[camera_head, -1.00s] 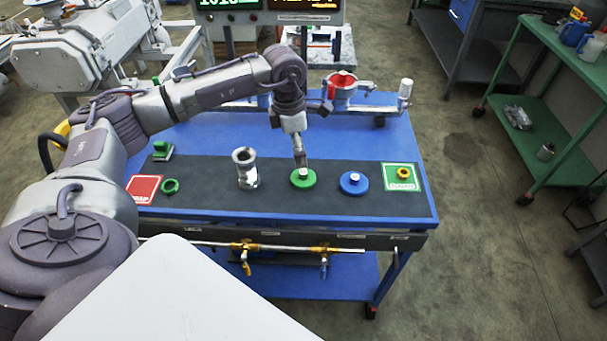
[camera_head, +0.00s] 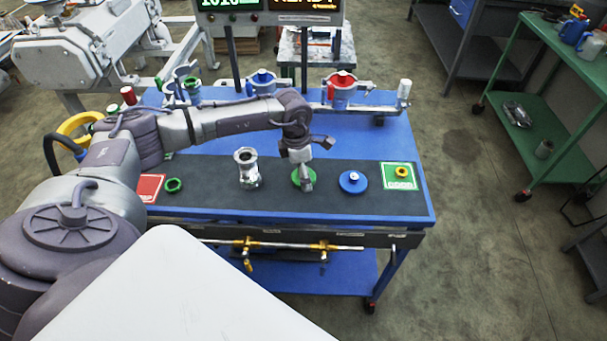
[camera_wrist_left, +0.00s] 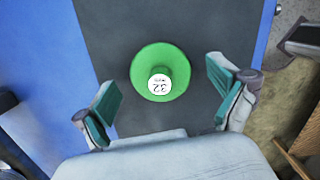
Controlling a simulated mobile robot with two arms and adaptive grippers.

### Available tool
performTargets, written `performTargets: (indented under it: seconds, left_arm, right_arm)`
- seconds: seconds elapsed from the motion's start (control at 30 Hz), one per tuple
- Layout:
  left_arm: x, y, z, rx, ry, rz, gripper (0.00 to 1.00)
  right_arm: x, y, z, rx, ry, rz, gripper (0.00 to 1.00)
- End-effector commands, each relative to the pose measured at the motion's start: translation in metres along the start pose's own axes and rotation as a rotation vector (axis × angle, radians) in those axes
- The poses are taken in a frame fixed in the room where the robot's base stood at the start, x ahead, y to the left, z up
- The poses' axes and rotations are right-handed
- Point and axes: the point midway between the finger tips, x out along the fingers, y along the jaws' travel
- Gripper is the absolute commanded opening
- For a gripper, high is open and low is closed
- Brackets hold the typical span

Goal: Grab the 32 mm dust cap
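The 32 mm dust cap is a green disc (camera_head: 304,183) with a round knob, lying on the dark mat. In the left wrist view the green cap (camera_wrist_left: 160,72) shows a white label reading "32" on its knob. My left gripper (camera_head: 301,171) is directly above the cap, pointing down, and partly covers it. In the left wrist view its two teal-padded fingers (camera_wrist_left: 163,98) are wide apart, with the cap between and slightly beyond them. Nothing is held. My right gripper is not in view.
A blue cap (camera_head: 353,183) lies just right of the green one. A metal pipe fitting (camera_head: 246,169) stands to the left. A green mat square with a yellow ring (camera_head: 402,172) is at the right end. Clamped fittings stand along the bench's back.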

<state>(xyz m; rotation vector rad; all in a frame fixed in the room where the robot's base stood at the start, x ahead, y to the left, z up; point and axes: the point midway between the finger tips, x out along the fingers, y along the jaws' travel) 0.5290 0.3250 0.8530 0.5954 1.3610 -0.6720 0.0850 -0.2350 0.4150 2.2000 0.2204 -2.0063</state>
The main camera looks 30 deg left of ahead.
Motion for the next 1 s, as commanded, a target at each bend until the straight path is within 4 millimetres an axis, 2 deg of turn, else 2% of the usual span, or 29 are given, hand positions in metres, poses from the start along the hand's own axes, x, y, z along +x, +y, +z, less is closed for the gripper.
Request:
performTargets:
  seconds: [0.03,0.27,0.73,0.87,1.0]
  left_arm:
    - [0.0,0.0,0.0,0.0,0.0,0.0,0.87]
    - [0.0,0.0,0.0,0.0,0.0,0.0,0.49]
    - [-0.004,0.0,0.0,0.0,0.001,0.0,0.48]
    - [-0.017,0.001,0.002,0.0,-0.001,0.001,0.48]
    - [-0.042,-0.001,0.007,0.003,-0.003,0.003,0.48]
  right_arm:
    - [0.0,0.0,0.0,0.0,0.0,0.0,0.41]
    - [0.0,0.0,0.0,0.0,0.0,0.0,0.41]
    - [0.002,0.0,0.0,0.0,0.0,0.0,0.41]
    - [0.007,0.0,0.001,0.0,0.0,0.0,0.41]
    - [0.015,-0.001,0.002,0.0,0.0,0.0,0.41]
